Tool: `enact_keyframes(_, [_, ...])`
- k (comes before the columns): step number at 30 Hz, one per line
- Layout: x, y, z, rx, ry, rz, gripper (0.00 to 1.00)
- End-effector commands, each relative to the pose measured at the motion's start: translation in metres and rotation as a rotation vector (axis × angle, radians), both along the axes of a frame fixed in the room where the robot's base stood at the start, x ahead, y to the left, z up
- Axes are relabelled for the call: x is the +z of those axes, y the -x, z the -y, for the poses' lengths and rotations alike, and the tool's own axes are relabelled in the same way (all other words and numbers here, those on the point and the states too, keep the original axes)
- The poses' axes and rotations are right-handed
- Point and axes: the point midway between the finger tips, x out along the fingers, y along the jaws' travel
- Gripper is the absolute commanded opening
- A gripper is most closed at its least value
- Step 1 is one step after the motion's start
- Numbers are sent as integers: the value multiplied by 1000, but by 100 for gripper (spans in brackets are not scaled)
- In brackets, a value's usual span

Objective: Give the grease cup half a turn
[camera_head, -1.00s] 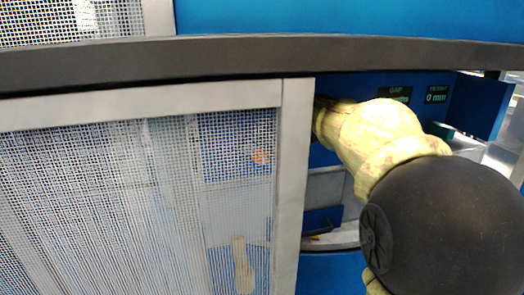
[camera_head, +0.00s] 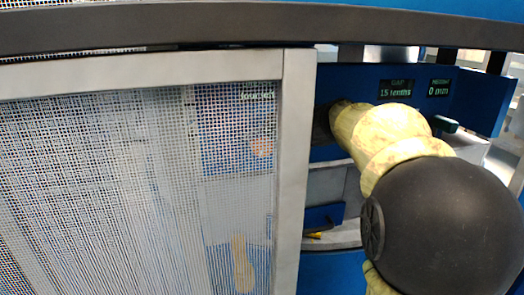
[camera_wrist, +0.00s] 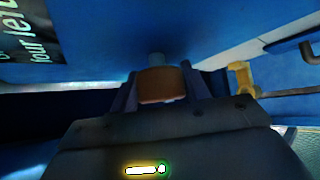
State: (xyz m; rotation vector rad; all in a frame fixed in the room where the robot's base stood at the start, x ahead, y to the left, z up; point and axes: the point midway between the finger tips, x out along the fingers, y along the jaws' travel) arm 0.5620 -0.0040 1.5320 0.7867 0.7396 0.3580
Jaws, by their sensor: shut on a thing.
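The cup's lower part is hidden by the gripper body.
A grey-framed mesh guard (camera_head: 294,150) fills the left of the head view, under a dark beam (camera_head: 200,30). A gap display (camera_head: 396,89) reads 15 tenths; another display (camera_head: 438,88) reads 0 mm. A yellow bracket (camera_wrist: 241,77) and a dark handle (camera_wrist: 308,52) stand right of my gripper.

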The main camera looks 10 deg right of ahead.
Motion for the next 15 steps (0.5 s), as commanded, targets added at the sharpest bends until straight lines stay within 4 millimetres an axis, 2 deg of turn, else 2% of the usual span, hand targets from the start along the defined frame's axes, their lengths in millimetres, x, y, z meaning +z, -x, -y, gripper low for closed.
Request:
enact_keyframes(1, [-5,0,1,-2,-43,2,24])
enact_keyframes(15, [-8,0,1,0,-490,4,24])
